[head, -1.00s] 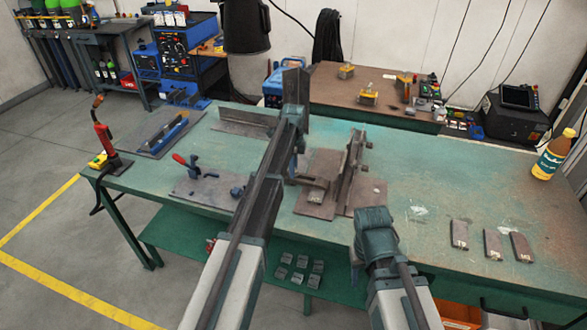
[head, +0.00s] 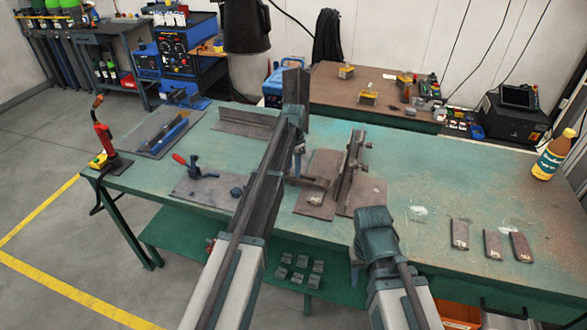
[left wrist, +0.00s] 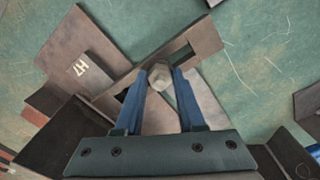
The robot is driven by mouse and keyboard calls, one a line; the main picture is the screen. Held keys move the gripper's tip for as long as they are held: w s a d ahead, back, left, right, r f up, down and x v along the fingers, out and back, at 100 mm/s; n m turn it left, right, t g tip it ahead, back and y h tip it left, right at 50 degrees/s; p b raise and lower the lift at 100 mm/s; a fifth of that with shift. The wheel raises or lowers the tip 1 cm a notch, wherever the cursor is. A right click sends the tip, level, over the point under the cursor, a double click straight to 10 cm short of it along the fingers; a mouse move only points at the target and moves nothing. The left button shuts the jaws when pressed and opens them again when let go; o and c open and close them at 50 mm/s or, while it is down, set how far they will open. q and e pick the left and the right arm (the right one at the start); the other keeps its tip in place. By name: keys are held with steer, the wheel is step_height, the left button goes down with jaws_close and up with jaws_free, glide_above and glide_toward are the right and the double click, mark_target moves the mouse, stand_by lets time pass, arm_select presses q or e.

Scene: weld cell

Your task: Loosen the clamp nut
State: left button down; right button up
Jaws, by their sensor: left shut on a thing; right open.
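The clamp nut (left wrist: 159,76) is a grey hex nut on a slotted steel strap (left wrist: 190,52), seen from above in the left wrist view. My left gripper (left wrist: 160,80) has its two blue fingers shut on opposite sides of the nut. In the head view my left gripper (head: 298,163) points down at the strap (head: 308,182) beside the upright plates, and my arm hides the nut. My right gripper (head: 357,270) is open and hangs low by the front table edge, partly hidden by its own wrist.
An upright steel angle (head: 350,165) stands just right of the left gripper. A red-handled toggle clamp (head: 192,165) is to the left. Several small plates (head: 492,243) and a bottle (head: 552,155) are at right.

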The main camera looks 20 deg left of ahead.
arm_select(q)
steer(key=n, duration=0.4)
steer(key=shift+n, duration=0.3)
steer(key=n, duration=0.3)
steer(key=shift+n, duration=0.4)
steer(key=n, duration=1.9)
steer(key=shift+n, duration=0.4)
